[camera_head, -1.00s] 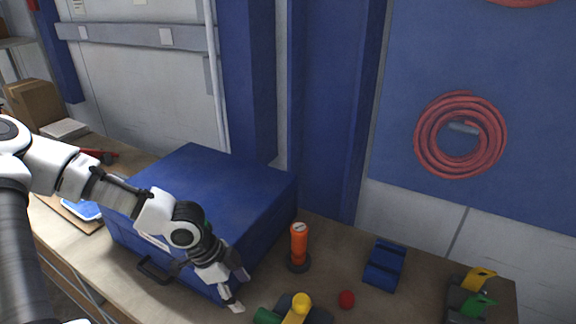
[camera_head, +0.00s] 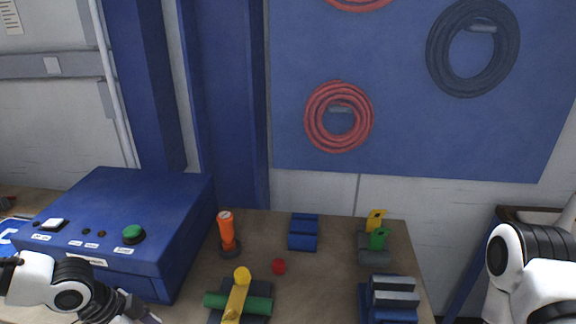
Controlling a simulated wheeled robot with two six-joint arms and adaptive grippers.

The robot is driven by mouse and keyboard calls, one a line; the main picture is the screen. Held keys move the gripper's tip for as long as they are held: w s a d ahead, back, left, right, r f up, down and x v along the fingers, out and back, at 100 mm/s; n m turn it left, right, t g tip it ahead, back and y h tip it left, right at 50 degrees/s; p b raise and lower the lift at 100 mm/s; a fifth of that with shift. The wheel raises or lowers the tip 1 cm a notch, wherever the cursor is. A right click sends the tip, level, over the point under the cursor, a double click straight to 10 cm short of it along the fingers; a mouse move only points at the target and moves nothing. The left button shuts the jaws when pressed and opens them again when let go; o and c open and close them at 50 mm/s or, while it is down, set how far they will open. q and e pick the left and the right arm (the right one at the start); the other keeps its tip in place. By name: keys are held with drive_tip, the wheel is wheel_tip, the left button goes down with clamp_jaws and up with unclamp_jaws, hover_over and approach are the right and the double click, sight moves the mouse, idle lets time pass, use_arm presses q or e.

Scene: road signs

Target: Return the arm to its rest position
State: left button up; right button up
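My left arm comes in at the lower left, in front of the blue control box (camera_head: 130,215). Its gripper is at the bottom edge and mostly cut off, so its fingers cannot be made out. My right arm shows at the right edge, beside the table's right end. Its gripper is out of the frame. Neither arm is seen holding anything.
Coiled hoses (camera_head: 339,117) hang behind.

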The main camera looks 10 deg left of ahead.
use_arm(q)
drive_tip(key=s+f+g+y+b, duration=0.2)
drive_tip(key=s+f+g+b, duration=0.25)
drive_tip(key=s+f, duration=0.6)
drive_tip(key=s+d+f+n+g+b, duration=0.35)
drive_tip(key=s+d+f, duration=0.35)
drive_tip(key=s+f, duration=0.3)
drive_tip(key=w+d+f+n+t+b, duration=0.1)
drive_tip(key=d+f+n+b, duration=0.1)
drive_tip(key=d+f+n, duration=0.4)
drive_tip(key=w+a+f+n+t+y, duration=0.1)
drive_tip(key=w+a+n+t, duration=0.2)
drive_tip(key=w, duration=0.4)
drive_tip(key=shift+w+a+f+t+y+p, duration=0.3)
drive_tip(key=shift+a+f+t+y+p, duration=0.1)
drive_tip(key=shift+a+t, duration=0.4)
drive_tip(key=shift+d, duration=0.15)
